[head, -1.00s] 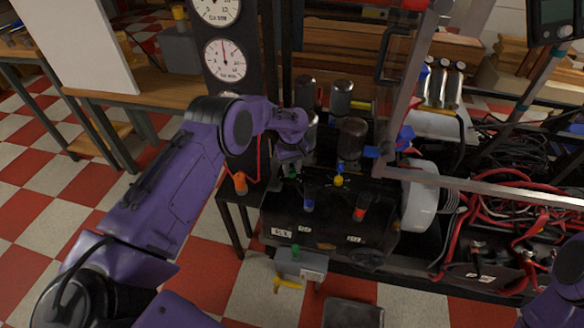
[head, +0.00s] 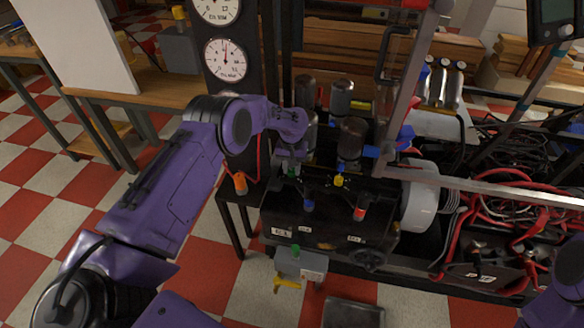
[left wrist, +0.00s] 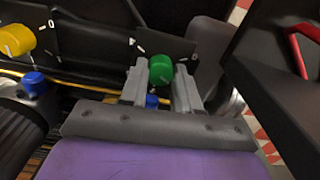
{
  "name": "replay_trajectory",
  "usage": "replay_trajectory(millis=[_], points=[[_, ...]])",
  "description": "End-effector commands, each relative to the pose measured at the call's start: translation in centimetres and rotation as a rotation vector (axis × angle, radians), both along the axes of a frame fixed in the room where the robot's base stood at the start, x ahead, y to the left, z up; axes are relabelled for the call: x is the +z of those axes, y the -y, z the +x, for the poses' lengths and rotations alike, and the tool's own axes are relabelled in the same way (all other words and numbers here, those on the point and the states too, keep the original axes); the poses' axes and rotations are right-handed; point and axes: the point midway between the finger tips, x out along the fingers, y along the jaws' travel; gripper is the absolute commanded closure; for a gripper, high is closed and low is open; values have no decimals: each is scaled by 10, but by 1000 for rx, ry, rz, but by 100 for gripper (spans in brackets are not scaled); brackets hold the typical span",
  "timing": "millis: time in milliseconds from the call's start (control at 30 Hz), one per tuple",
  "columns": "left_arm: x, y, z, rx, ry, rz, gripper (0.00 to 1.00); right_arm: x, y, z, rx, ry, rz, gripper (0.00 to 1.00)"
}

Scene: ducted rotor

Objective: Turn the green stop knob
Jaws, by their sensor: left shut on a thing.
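The green knob (left wrist: 160,68) has a pale pointer line and sits on a dark panel marked with white figures. In the left wrist view my left gripper (left wrist: 160,84) has one finger on each side of it and is shut on it. In the head view the gripper (head: 290,160) reaches down at the left end of the dark machine, and only a little of the green knob (head: 291,171) shows below it. My right gripper is out of view; only a purple part of my right arm shows at the lower right.
A yellow knob (left wrist: 16,40) and blue knob (left wrist: 34,83) lie left of the green one. Dark cylinders (head: 341,97) stand behind the panel. A metal frame bar (head: 480,186) crosses at right. A grey box with a yellow handle (head: 287,284) is in front, below.

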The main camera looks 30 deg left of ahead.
Motion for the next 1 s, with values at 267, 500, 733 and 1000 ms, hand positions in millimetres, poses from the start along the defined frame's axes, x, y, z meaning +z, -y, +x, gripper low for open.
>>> replay_trajectory(millis=[267, 500, 733, 1000], points=[[1, 0, 1, -2, 2, 0, 99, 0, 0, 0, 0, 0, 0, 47], [1, 0, 1, -1, 2, 0, 43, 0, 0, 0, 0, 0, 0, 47], [2, 0, 0, -1, 1, -1, 43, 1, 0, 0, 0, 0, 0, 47], [57, 0, 1, -1, 5, 0, 43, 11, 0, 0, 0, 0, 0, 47]])
